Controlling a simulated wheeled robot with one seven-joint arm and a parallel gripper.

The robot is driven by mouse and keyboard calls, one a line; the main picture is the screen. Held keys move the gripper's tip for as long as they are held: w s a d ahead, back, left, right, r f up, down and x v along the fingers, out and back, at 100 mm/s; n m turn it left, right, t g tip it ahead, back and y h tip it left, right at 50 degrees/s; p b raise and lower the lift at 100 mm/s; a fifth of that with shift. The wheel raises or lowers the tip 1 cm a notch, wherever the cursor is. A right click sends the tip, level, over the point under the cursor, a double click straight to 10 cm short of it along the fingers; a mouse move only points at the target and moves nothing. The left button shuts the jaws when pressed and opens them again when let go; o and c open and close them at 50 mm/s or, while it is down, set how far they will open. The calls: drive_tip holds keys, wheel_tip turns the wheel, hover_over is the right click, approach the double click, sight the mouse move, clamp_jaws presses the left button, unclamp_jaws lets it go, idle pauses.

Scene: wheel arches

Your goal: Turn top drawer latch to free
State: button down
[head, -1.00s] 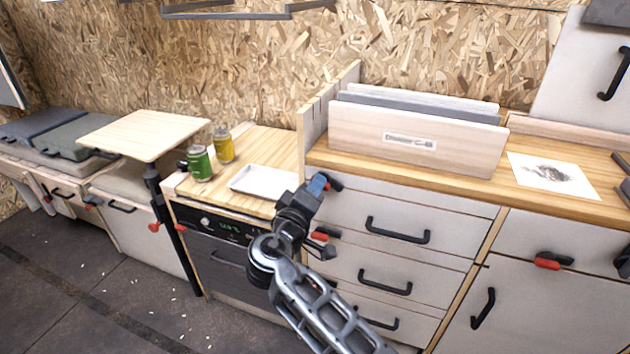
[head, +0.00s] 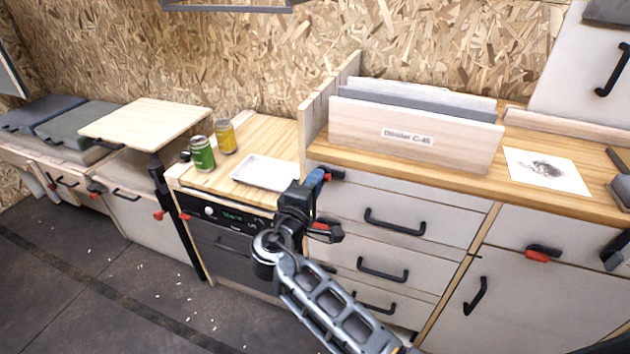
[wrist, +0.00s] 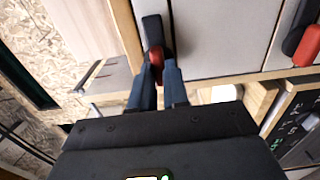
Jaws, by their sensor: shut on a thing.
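The top drawer latch (head: 333,173) is a small black lever at the upper left corner of the top drawer front (head: 400,205). In the wrist view the latch (wrist: 153,30) shows a black body and a red end, which sits between my fingertips. My gripper (head: 318,177), with blue fingers, is shut on the latch's red end; the fingers also show in the wrist view (wrist: 157,76). My wrist hides part of the drawer's left edge in the head view.
A second black and red latch (head: 321,227) lies just below, close to my wrist. Black drawer handles (head: 394,222) stick out at right.

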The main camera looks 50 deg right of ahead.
drive_tip(key=c, duration=1.1)
unclamp_jaws()
drive_tip(key=shift+b+v, duration=0.4)
drive_tip(key=shift+v, duration=3.55)
